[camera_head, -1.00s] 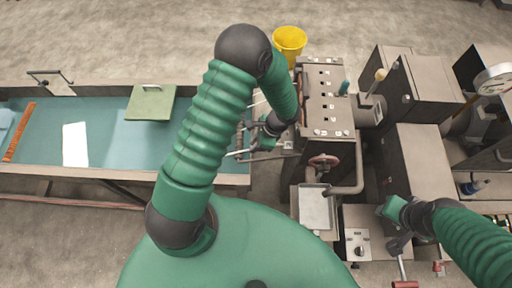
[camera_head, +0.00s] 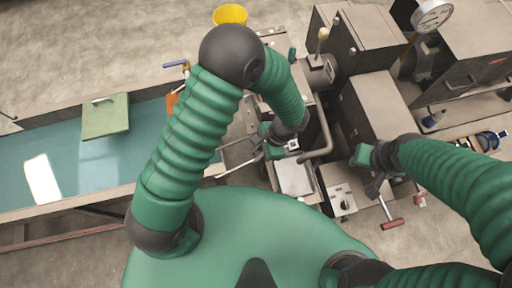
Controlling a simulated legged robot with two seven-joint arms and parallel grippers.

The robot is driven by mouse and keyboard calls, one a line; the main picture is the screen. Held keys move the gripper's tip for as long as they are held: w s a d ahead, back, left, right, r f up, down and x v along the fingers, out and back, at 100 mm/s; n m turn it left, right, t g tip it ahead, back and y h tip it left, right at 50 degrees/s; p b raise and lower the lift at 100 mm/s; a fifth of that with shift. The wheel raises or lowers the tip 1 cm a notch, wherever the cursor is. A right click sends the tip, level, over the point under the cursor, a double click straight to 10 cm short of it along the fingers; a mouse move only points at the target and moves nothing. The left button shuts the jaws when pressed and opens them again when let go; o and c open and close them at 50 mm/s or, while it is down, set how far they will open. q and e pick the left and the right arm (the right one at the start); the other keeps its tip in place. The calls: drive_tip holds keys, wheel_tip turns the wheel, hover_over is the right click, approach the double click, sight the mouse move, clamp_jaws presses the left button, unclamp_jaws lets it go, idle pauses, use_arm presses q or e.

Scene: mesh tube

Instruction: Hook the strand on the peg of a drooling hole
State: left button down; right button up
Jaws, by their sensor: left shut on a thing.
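My left arm arches over the middle of the view, and its gripper (camera_head: 243,157) points left between the teal trough and the machine. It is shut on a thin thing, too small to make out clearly. Thin rod-like shapes show there, and I cannot tell fingers from held thing. My right gripper (camera_head: 374,178) is at the right, above the floor beside a grey box; its jaws are unclear. The machine's holed face (camera_head: 277,46) is mostly hidden behind my left arm. I cannot make out the strand, the peg or a drooling hole.
The trough (camera_head: 110,160) on the left holds a green board (camera_head: 106,117) at its far edge. A yellow bucket (camera_head: 229,14) stands behind. A grey tray (camera_head: 294,177) and a knob box (camera_head: 343,200) stand near the machine. A red-handled tool (camera_head: 391,224) is below my right gripper.

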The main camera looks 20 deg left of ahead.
sight(257, 153)
use_arm(q)
drive_tip(key=shift+a+r+p, duration=0.25)
drive_tip(key=shift+r+p, duration=0.35)
drive_tip(key=shift+r, duration=0.4)
drive_tip(key=shift+s+d+r+p, duration=0.1)
drive_tip(key=shift+r+p, duration=0.3)
drive_tip(key=shift+r, duration=0.1)
drive_tip(key=shift+d+r+p, duration=0.25)
drive_tip(key=shift+r+p, duration=0.05)
drive_tip(key=shift+r, duration=0.1)
